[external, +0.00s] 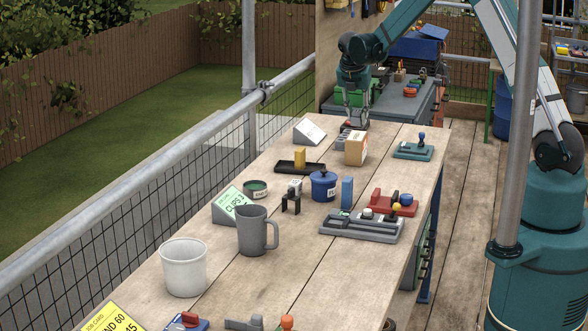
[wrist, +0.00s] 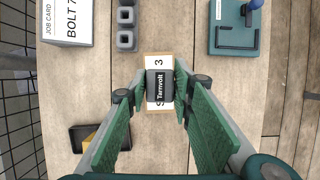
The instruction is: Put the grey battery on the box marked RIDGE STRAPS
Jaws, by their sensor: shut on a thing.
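My gripper (wrist: 160,87) is shut on a dark grey battery (wrist: 160,84) with "Tarnvolt" on it. In the wrist view the battery covers the middle of a cardboard box (wrist: 155,60) with a white label; only an "S" and a "3" show past it. In the external view my gripper (external: 356,122) points down just above and behind the top of the small cardboard box (external: 355,151). I cannot tell whether the battery touches the box. The words RIDGE STRAPS cannot be read.
A teal tray (wrist: 237,40) lies to the right, and a grey two-hole block (wrist: 126,25) and a job card stand (wrist: 68,22) to the left. A black tray (external: 299,167) with a yellow block is nearby. Bare wood surrounds the box's right side.

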